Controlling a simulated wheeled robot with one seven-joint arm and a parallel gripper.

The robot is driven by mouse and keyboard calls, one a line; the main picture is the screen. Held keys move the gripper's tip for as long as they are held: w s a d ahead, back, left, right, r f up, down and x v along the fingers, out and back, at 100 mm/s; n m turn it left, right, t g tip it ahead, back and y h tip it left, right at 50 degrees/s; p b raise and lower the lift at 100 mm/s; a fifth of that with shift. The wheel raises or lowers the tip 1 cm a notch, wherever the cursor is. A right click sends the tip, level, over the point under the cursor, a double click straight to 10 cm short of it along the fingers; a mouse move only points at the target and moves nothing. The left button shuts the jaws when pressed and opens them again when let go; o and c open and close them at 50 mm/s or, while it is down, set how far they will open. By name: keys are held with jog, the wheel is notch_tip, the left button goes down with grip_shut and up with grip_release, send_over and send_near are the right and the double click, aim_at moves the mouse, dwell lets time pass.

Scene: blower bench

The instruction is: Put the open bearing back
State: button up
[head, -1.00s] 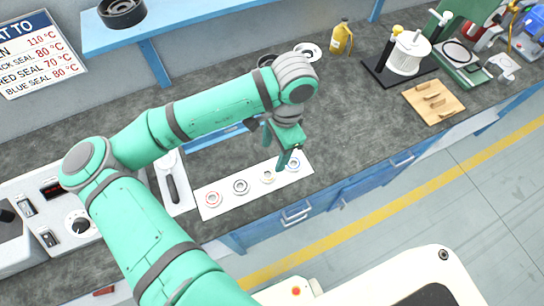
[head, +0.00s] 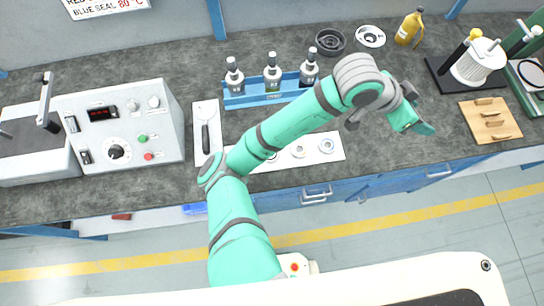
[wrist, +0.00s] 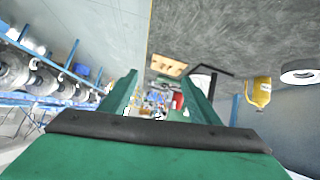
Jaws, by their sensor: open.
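A white strip (head: 338,155) lies near the front edge of the bench with ring-shaped bearings on it. A pale ring (head: 298,151), perhaps the open bearing, and a blue-tinted ring (head: 326,146) show on its right part. My arm hides most of the left part. My gripper (head: 424,128) is to the right of the strip, raised over the bench. In the wrist view its two green fingers (wrist: 157,100) are apart with nothing held between them. I cannot tell for certain which bearing is the open one.
A heater box (head: 118,128) stands left. A blue rack (head: 250,97) holds several grey-topped bottles. A dark ring (head: 331,41), a pale ring (head: 370,36) and a yellow bottle (head: 409,27) are at the back.

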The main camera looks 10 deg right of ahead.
jog(key=w+r+n+t+h, duration=0.6)
jog(key=n+t, duration=0.1)
jog(key=n, duration=0.1)
jog(key=w+a+f+n+t+y, duration=0.3)
jog(key=a+f+n+t, duration=0.2)
jog(key=a+n+t, duration=0.15)
jog(key=s+a+f+n+t+y, duration=0.1)
jog(key=s+a+f+y, duration=0.2)
jog(key=a+f, duration=0.2)
jog(key=s+a+f+n+t+y, duration=0.1)
jog(key=s+a+f+y, duration=0.3)
jog(key=a, duration=0.4)
jog(key=s+a+f+n+t+y, duration=0.1)
jog(key=s+a+f+n+y, duration=0.2)
jog(key=a+f, duration=0.3)
jog(key=shift+s+a+f+y, duration=0.3)
jog(key=shift+s+a, duration=0.15)
jog(key=shift+a, duration=0.2)
jog(key=s+a+f+m+y, duration=0.1)
jog(key=s+a+m+y, duration=0.1)
jog(key=s+a, duration=1)
jog(key=s+m+g, duration=0.1)
jog(key=s, duration=0.2)
jog(key=shift+s+f+y, duration=0.2)
jog(key=shift+s+y, duration=0.1)
jog(key=shift+y, duration=0.1)
jog(key=shift+d+m, duration=0.1)
jog(key=shift+m, duration=0.15)
